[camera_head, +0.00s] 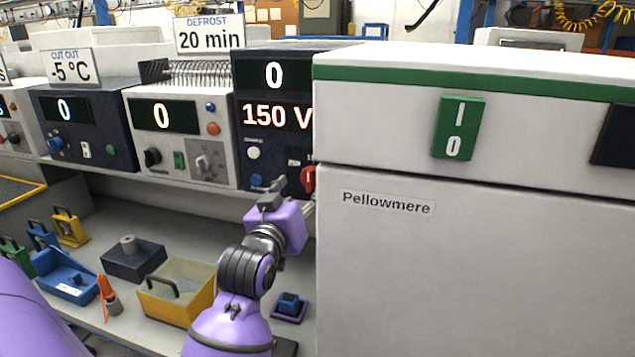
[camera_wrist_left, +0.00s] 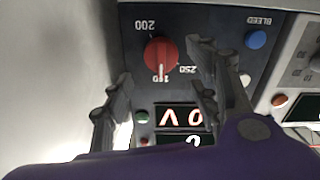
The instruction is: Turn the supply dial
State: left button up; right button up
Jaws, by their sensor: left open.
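The supply dial, a red round knob (camera_head: 308,178), is on the dark supply panel (camera_head: 244,147) below a display that reads 150 V. In the head view the gripper and the white cabinet's edge crowd it. In the left wrist view, which is upside down, the red dial (camera_wrist_left: 161,57) shows whole with a white pointer mark and a scale with 200 and 250. My left gripper (camera_head: 289,188) is open in front of the panel. Its fingers stand on either side of the dial in the wrist view, and I cannot tell whether they touch it. My right gripper is not in view.
A white cabinet (camera_head: 480,270) with a green 1/0 switch (camera_head: 459,128) stands close on the right. A blue bleed button (camera_wrist_left: 256,39) is beside the dial. Other instruments (camera_head: 165,135) line the shelf at left. A yellow bin (camera_head: 177,293) and blue tray (camera_head: 67,278) lie below.

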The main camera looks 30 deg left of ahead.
aim_at(310, 182)
pick_arm(q)
jog(key=x, duration=0.5)
jog(key=shift+w, duration=0.45)
jog(key=c, duration=1.1)
